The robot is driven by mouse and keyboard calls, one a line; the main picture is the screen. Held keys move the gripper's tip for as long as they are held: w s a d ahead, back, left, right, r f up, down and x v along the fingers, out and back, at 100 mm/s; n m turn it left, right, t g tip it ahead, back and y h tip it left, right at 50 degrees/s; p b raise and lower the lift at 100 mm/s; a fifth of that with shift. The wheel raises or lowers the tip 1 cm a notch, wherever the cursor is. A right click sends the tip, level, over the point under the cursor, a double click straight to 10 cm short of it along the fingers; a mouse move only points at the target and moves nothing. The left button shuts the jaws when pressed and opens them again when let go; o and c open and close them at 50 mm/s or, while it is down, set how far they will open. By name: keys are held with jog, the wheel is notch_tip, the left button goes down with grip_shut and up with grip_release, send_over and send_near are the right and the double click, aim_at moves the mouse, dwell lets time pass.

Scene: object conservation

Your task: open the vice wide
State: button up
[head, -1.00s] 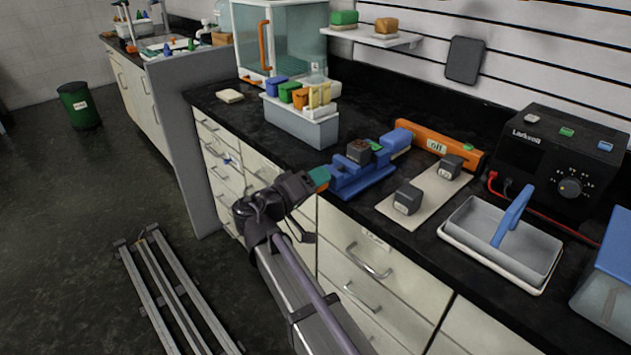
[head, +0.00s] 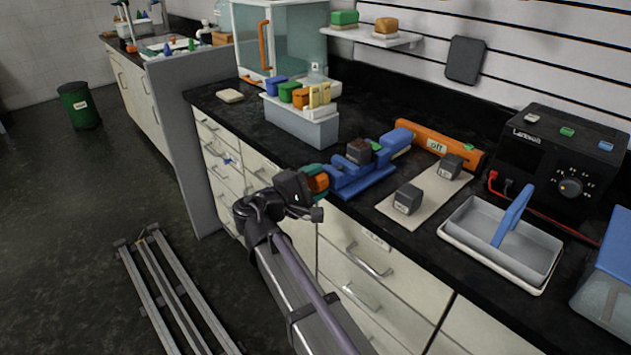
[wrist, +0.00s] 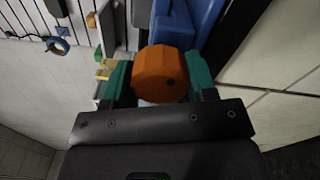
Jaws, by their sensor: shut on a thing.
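The blue vice (head: 362,180) stands at the front edge of the black counter, with a dark block (head: 359,151) at its jaws. Its orange knob (head: 320,183) faces the counter's front; the knob also shows large in the wrist view (wrist: 163,74). My gripper (head: 318,180) is at the vice's front end. In the wrist view its green fingers (wrist: 160,82) are on both sides of the orange knob and shut on it. The blue vice body (wrist: 187,22) shows beyond the knob. The gap between the vice jaws is too small to judge.
Right of the vice, a pale mat (head: 385,206) holds dark cubes (head: 408,199). An orange bar marked "off" (head: 432,143) lies behind. A grey tray (head: 480,258) is farther right. A grey rack of coloured blocks (head: 300,126) stands left of the vice.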

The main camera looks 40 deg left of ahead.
jog(key=n, duration=0.4)
jog(key=shift+n, duration=0.3)
jog(key=n, duration=0.4)
jog(key=shift+n, duration=0.3)
jog(key=n, duration=0.4)
jog(key=shift+d+n, duration=0.1)
jog(key=shift+n, duration=2.4)
jog(key=o, duration=0.9)
